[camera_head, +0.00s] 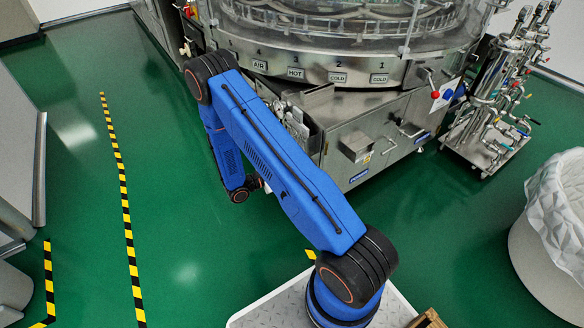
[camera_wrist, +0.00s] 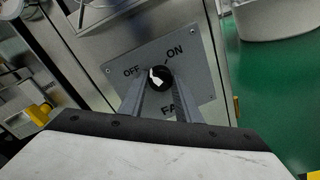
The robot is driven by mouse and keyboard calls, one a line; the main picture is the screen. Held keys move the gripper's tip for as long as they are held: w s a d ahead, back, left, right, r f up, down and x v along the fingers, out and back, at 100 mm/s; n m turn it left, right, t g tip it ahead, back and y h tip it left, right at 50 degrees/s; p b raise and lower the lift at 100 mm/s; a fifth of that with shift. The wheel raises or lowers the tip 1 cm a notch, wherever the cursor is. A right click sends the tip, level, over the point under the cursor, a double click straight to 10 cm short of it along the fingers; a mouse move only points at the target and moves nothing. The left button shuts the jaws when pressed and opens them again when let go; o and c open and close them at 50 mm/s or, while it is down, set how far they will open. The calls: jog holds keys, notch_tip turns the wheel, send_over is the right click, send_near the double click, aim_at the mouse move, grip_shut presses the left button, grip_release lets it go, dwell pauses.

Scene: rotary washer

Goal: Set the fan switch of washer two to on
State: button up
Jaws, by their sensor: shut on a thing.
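The fan switch (camera_wrist: 159,78) is a round black knob with a white pointer on a grey plate (camera_wrist: 203,78) marked OFF, ON and FAN. In the wrist view, OFF is at the knob's left and ON at its upper right. The white pointer leans up and left, nearer the OFF side. My gripper (camera_wrist: 158,88) has one finger on each side of the knob and is shut on it. The fingers partly cover the FAN label. The washer (camera_head: 330,72) stands at the top of the head view. My arm hides the gripper and the switch there.
In the head view, a pipe-and-valve stand (camera_head: 490,115) is right of the washer. A lined white bin (camera_head: 550,235) stands at the far right. Open green floor (camera_head: 75,165) with striped tape lies to the left. Yellow fittings (camera_wrist: 38,115) show left in the wrist view.

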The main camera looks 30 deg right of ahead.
jog(key=m, duration=0.6)
jog(key=m+t, duration=0.1)
jog(key=m, duration=0.6)
jog(key=shift+s+r+y, duration=0.1)
jog(key=shift+s+y, duration=0.1)
jog(key=shift+y, duration=0.1)
dwell(0.3)
jog(key=o, duration=1.1)
jog(key=shift+c, duration=0.2)
jog(key=shift+a, duration=0.15)
jog(key=a+r, duration=0.1)
jog(key=a, duration=1.6)
jog(key=shift+s, duration=0.25)
jog(key=shift+a+r, duration=0.1)
